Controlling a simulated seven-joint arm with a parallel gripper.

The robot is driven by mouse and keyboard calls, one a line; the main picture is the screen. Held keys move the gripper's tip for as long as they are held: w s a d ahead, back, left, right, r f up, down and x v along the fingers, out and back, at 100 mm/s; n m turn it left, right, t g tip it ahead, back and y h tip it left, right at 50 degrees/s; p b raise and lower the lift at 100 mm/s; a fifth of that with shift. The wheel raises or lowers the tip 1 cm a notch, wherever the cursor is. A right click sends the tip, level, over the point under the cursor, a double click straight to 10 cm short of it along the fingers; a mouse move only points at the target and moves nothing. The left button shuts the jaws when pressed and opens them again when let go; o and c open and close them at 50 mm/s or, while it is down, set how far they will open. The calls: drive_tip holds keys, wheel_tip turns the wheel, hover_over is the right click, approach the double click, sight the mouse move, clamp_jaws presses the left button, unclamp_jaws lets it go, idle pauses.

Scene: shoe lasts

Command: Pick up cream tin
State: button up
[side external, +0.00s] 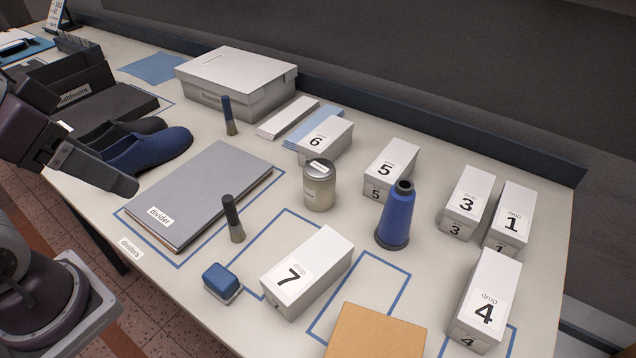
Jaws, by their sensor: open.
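The cream tin (319,187) is most likely the short cream-coloured cylinder with a grey lid and a small label, standing upright near the middle of the table. Part of the gripper is hard to make out from this angle.
White numbered boxes, such as box 7 (307,272) and box 5 (384,171), stand around the tin. A blue thread cone (396,218) stands right of it.

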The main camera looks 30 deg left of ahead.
drive_tip(key=shift+o, duration=1.2)
